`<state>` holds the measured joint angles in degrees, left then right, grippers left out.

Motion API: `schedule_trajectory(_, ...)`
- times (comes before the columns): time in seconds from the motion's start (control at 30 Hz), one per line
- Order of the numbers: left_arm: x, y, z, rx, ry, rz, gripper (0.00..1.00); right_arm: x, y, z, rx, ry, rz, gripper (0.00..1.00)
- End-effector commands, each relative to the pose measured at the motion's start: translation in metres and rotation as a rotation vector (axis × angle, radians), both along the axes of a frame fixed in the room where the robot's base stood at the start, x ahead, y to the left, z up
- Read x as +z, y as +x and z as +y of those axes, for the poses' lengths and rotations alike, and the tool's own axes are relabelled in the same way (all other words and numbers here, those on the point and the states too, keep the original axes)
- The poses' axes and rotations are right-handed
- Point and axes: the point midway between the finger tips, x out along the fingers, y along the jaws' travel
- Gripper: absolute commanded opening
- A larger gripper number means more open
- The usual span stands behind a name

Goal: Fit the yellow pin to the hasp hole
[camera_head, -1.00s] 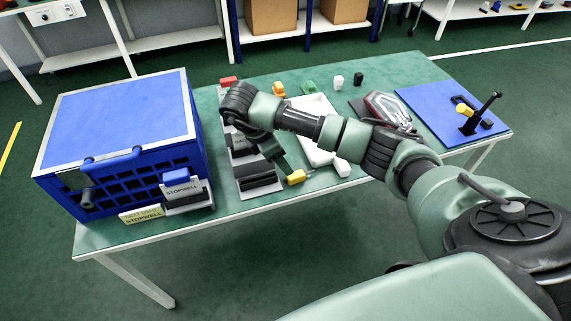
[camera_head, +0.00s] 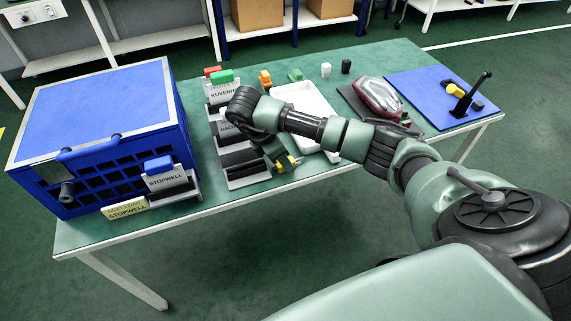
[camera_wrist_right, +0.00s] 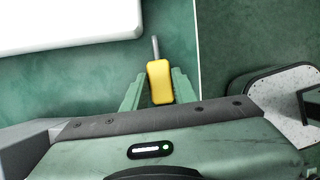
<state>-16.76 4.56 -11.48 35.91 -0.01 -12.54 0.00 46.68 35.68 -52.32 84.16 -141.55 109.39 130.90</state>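The yellow pin (camera_head: 285,163), a yellow block with a thin grey shaft, lies near the table's front edge. In the right wrist view the pin (camera_wrist_right: 160,82) is between the two fingers of my right gripper (camera_wrist_right: 158,88), its shaft pointing away. The fingers flank it, with a small gap at the left finger; the gripper looks open around it. The right gripper also shows in the head view (camera_head: 283,163), fingers pointing down. A black lever fixture with a yellow part (camera_head: 467,98) stands on the blue mat; I cannot make out the hasp hole. My left gripper is not in view.
A white tray (camera_head: 328,141) lies just behind the pin. Label holders with dark slots (camera_head: 241,158) stand to its left, then a blue crate (camera_head: 100,110). A red-and-clear lamp (camera_head: 378,96) sits between tray and blue mat (camera_head: 425,92). Small colored blocks line the back.

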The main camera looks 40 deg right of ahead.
Motion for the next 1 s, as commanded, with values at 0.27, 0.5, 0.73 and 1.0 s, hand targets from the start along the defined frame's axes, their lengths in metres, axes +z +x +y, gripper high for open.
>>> schedule_trajectory(0.27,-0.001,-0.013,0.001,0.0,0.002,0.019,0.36,0.0,0.0,0.0,0.0,0.0,0.0,0.0)
schedule_trajectory(0.5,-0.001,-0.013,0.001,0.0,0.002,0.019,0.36,0.007,0.001,0.0,-0.001,0.0,-0.001,0.0)
schedule_trajectory(0.73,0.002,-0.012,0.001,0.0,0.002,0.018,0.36,0.043,0.001,0.0,0.0,-0.001,-0.005,0.0)
schedule_trajectory(1.0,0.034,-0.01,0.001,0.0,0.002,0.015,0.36,0.127,0.002,-0.002,0.0,-0.004,-0.007,0.0)
